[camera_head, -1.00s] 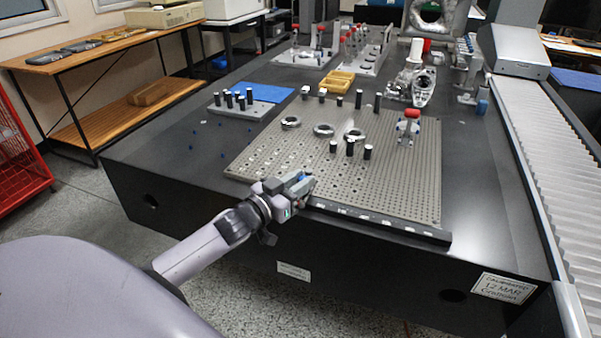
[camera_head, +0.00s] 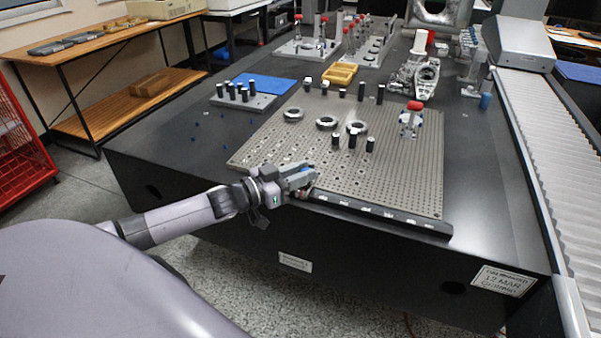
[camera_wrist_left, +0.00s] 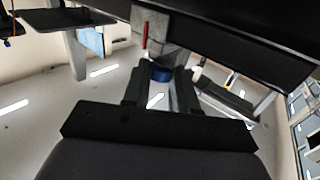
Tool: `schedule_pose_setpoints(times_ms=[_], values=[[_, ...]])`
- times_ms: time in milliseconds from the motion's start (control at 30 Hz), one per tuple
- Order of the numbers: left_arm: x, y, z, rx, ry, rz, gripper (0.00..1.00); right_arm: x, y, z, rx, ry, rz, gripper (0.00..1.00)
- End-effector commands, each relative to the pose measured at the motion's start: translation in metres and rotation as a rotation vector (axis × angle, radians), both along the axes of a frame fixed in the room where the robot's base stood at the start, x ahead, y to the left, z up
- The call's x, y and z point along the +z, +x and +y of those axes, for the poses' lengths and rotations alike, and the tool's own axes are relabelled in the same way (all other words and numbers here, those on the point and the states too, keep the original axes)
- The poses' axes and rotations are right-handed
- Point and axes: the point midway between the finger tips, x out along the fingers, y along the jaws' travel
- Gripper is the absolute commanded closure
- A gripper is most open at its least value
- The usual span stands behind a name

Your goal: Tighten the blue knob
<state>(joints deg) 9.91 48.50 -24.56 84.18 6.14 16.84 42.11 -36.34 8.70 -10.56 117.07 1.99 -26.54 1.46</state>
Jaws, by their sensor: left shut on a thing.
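The blue knob (camera_wrist_left: 161,74) shows in the left wrist view as a short dark blue cylinder below a grey block (camera_wrist_left: 157,52) with a red strip. My left gripper (camera_wrist_left: 161,86) is shut on it, with one finger on each side. In the head view my left gripper (camera_head: 308,180) is at the front edge of the perforated plate (camera_head: 400,180), and the fingers largely hide the knob there. How far the knob is turned cannot be told. My right gripper is in neither view.
Black posts (camera_head: 352,142) and metal rings (camera_head: 327,122) stand on the plate. A red-topped part (camera_head: 411,118) stands at its right. A blue cylinder (camera_head: 486,101) is farther right on the black table (camera_head: 200,165). A ribbed grey rail (camera_head: 545,150) runs along the right side.

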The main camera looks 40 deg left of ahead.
Motion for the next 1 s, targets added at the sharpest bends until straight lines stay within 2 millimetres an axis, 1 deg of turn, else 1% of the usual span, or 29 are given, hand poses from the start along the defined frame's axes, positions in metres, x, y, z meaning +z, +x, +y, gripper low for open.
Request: schedule_pose_setpoints(times_ms=[100,133,167,200,567,767,1000], values=[[0.002,0.001,0.000,0.001,-0.001,-0.004,1.00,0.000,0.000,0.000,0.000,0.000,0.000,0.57],[0.002,0.001,0.000,0.001,-0.001,-0.004,0.63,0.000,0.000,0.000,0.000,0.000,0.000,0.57],[0.002,0.001,0.000,0.001,-0.001,-0.004,0.53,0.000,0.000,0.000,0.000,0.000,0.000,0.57],[0.002,0.001,0.000,0.001,-0.001,-0.004,0.48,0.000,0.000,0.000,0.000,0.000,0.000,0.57],[0.001,-0.002,0.001,0.001,0.000,-0.001,0.48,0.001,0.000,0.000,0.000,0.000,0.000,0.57],[0.000,-0.018,0.008,0.002,0.000,0.001,0.48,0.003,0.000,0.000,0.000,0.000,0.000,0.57],[0.001,-0.044,0.019,0.001,0.000,0.001,0.48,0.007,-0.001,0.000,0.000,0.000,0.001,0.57]])
